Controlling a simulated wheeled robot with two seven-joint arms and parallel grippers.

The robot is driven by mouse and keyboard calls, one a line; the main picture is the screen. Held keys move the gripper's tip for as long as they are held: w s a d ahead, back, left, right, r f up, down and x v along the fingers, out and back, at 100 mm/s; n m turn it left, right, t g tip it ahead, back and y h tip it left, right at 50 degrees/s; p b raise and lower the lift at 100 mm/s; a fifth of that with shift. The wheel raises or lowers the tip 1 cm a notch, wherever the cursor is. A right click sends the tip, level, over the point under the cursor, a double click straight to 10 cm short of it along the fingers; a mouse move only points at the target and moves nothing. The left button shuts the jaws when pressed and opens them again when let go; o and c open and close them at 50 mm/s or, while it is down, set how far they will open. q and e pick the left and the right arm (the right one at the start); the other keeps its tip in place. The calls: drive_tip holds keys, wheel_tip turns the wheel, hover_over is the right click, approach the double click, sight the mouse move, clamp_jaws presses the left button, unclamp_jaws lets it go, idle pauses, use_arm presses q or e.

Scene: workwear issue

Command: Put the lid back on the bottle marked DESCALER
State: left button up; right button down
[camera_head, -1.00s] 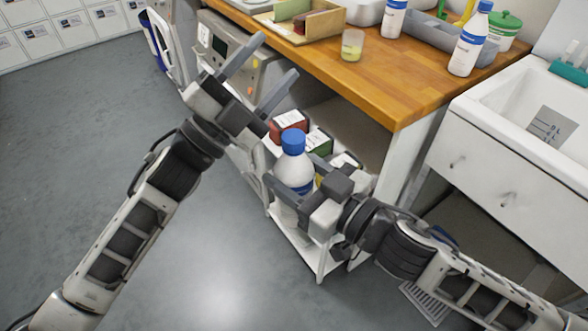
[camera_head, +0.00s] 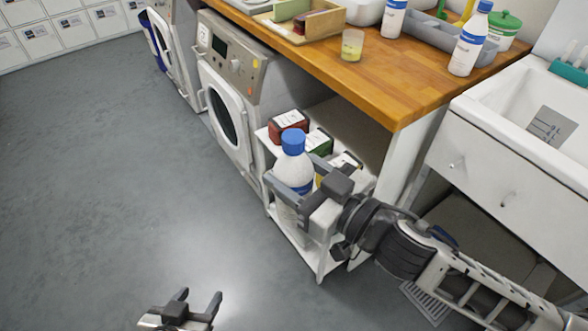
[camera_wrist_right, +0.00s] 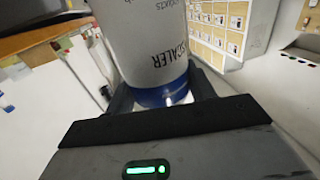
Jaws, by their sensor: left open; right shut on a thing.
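My left gripper (camera_head: 199,296) is open and empty, low over the floor at the bottom of the head view.
Red (camera_head: 289,121) and green (camera_head: 320,141) containers stand on the cart (camera_head: 306,246) close behind the bottle. The wooden counter (camera_head: 400,90) carries another blue-capped bottle (camera_head: 468,45) and a cup (camera_head: 352,45). A washing machine (camera_head: 228,105) is left of the cart. The floor at left is clear.

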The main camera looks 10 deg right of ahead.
drive_tip(key=shift+r, duration=0.25)
drive_tip(key=s+d+f+m+t+h, duration=0.1)
drive_tip(key=d+m+t+h, duration=0.3)
drive_tip(key=d+m+h, duration=0.4)
drive_tip(key=d+h, duration=0.3)
drive_tip(key=d, duration=0.3)
drive_tip(key=shift+f+h, duration=0.15)
drive_tip(key=shift+h, duration=0.15)
